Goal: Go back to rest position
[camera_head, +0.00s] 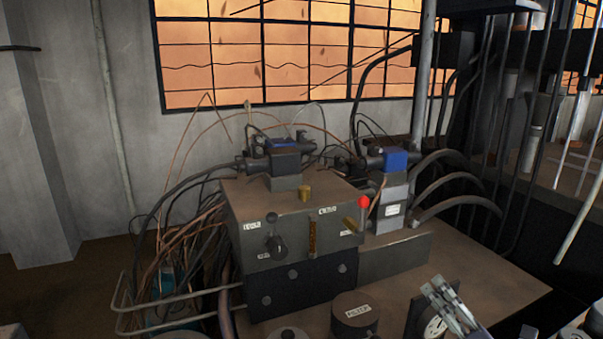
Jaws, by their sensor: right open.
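My right gripper (436,287) is at the lower right of the head view, its pale metal fingers pointing up and left. It is open, and I see nothing held between the fingers. It is in front of the brown bench top (497,284), near a dark round part with a pale face (434,326) that it partly covers. Whether it touches that part I cannot tell. My left gripper is not in view.
A grey hydraulic block (292,243) with a red-knobbed lever (364,203) stands on the bench. A round cap marked FILTER (355,313) is left of my right gripper. Hoses (456,182) and dark machinery rise at right. The bench's right part is bare.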

